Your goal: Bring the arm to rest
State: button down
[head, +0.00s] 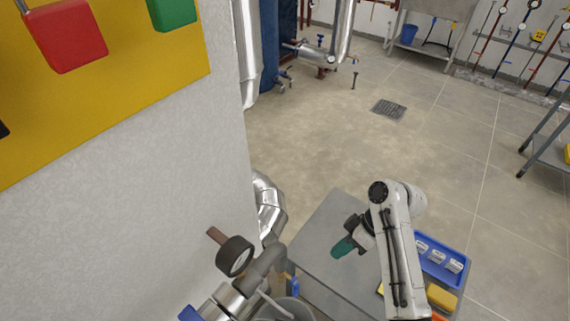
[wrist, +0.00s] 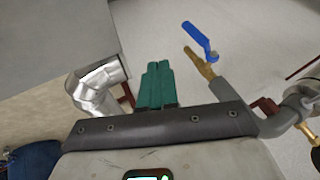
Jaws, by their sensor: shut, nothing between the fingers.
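My arm reaches up over a grey cart in the head view, with its wrist bent to the left. My gripper (head: 343,247) has green fingers and hangs over the left part of the cart top. In the wrist view the green fingers (wrist: 155,86) lie side by side, shut and empty. Nothing is seen touching them.
The grey cart (head: 322,225) carries a blue tray (head: 432,272) of small metal parts and a yellow object (head: 441,297). A blue-handled valve (wrist: 197,38) shows in the wrist view. Open floor lies beyond.

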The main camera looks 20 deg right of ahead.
jog(key=s+d+m+h, duration=0.1)
jog(key=s+m+h, duration=0.2)
jog(key=s, duration=0.8)
jog(key=s+d+r+m+h, duration=0.1)
jog(key=s+m+h, duration=0.3)
jog(key=s, duration=0.8)
jog(key=shift+d+r+m+t, duration=0.15)
jog(key=shift+d+m+t, duration=0.25)
jog(key=shift+m, duration=0.6)
